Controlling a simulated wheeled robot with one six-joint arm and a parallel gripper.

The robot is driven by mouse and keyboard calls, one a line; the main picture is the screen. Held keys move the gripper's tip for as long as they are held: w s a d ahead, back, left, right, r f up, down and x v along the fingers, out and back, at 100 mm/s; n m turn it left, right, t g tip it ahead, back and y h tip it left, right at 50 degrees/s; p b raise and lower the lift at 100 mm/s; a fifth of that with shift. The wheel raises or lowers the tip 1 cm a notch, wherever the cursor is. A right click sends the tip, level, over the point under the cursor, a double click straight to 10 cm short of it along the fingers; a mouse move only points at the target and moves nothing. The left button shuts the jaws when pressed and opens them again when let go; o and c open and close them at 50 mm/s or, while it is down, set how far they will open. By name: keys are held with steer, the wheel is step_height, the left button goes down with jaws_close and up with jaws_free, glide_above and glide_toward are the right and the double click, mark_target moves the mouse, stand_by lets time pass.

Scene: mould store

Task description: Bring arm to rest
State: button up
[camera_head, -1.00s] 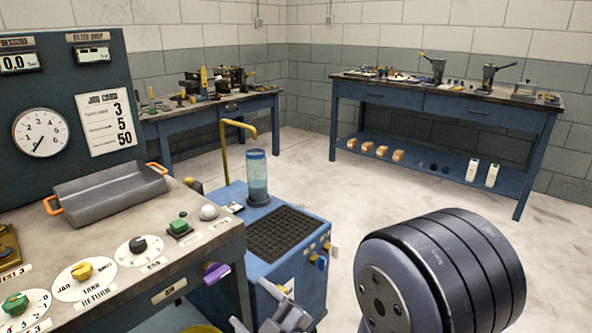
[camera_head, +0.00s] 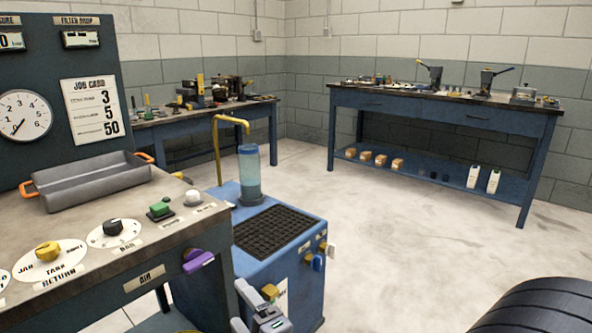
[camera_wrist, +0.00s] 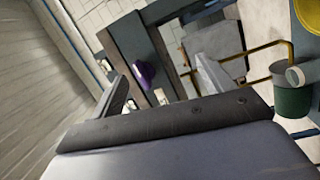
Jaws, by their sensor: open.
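My gripper (camera_head: 250,308) shows at the bottom of the head view, low in front of the blue tank unit and just right of the workbench. Its lower part is cut off by the frame edge. In the wrist view its two grey fingers (camera_wrist: 166,88) stand wide apart with nothing between them. A dark ribbed part of my arm fills the bottom right corner of the head view.
The workbench (camera_head: 95,290) with dials, a purple handle (camera_head: 199,260) and a grey tray (camera_head: 60,195) is at left. The blue tank unit (camera_head: 235,215) carries a clear cylinder (camera_head: 249,170). Two blue tables stand behind. Floor at centre right is clear.

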steer(key=shift+s+d+f+n+t+b, duration=0.2)
steer(key=shift+f+n+b, duration=0.3)
steer(key=shift+n+b, duration=0.55)
steer(key=shift+s+d+f+n+t+b, duration=0.1)
steer(key=shift+s+f+n+b, duration=0.3)
steer(key=shift+n+b, duration=0.6)
steer(key=shift+w, duration=0.1)
steer(key=shift+d, duration=0.1)
